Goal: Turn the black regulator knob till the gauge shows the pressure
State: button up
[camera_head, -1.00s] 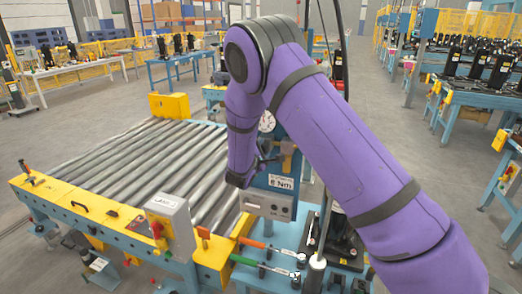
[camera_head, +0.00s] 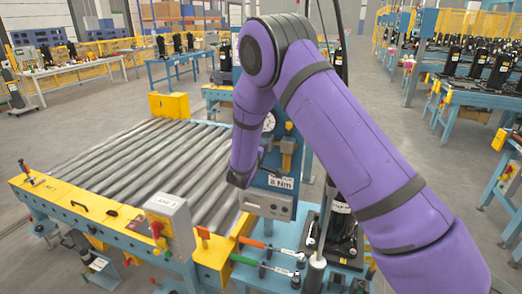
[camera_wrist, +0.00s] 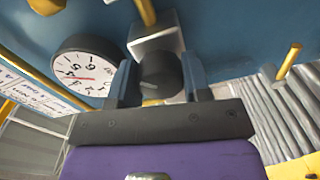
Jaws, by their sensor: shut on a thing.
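In the wrist view the black regulator knob (camera_wrist: 162,78) sits between the two fingers of my gripper (camera_wrist: 160,85), which is shut on it. A light mark shows on the knob's face. The round white gauge (camera_wrist: 85,72) is left of the knob, with a red needle; the dial appears turned on its side, so I cannot read the value surely. In the head view the gauge (camera_head: 269,123) shows small beside my purple arm on the blue panel (camera_head: 280,165). My arm hides the knob and most of my gripper there.
A roller conveyor (camera_head: 150,165) lies left of the panel. A grey control box (camera_head: 168,222) stands at its front edge. A white label with print (camera_wrist: 35,90) is beside the gauge.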

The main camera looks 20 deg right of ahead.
jog(key=shift+f, duration=0.1)
dwell(0.3)
jog(key=o, duration=0.9)
jog(key=shift+o, duration=0.2)
jog(key=shift+s, duration=0.1)
jog(key=v, duration=1)
jog(key=shift+s+a, duration=0.2)
jog(key=shift+s, duration=0.1)
